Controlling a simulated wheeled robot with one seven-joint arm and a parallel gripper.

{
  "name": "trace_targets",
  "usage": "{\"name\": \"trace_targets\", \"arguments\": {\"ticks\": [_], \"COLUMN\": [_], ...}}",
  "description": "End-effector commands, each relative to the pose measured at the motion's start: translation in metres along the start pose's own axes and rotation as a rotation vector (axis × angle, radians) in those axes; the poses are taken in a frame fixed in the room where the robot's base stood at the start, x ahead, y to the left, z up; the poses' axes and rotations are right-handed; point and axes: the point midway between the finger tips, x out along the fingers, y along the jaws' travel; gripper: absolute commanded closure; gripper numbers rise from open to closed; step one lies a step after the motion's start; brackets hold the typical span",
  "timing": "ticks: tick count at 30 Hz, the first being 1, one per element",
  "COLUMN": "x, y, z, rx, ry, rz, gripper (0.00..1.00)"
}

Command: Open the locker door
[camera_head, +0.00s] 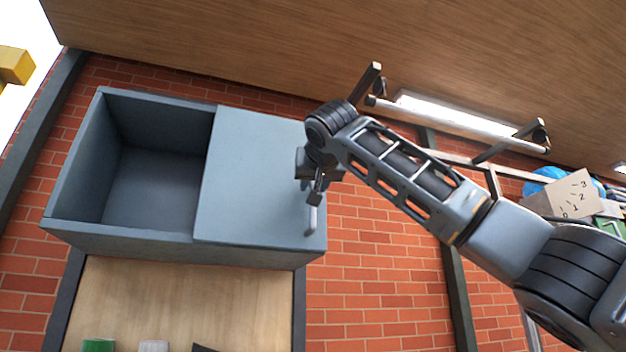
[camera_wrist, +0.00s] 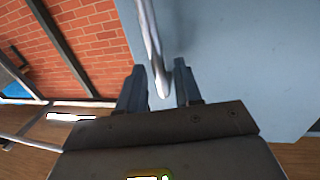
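The locker (camera_head: 170,246) is a blue-grey wall box. Its left half is open and shows an empty inside. A flat door panel (camera_head: 250,160) covers the right half; it also shows in the wrist view (camera_wrist: 235,45). A vertical metal bar handle (camera_head: 312,222) is near the door's right edge. My gripper (camera_head: 317,190) is at the handle, in front of the door. In the wrist view my gripper (camera_wrist: 160,80) has its fingers apart, with the handle (camera_wrist: 152,40) between them. Gaps show on both sides of the bar, so it looks ungripped.
A brick wall (camera_head: 375,270) is behind and right of the locker. A wooden ceiling (camera_head: 250,40) with a lamp (camera_head: 455,115) is above my arm. A wooden board (camera_head: 180,300) is below the locker. A cardboard box (camera_head: 565,197) and other items are at far right.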

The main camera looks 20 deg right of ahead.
Motion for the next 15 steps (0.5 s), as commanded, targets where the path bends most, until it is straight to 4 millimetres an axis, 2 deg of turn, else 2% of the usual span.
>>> {"name": "trace_targets", "arguments": {"ticks": [6,14,15], "x": [0.015,0.016,0.016], "y": [0.0,-0.001,-0.001], "z": [-0.001,0.0,0.0], "rx": [0.001,0.001,0.001], "ry": [0.0,0.001,0.001], "rz": [-0.001,-0.002,-0.002], "gripper": [0.66,0.66,0.7]}}
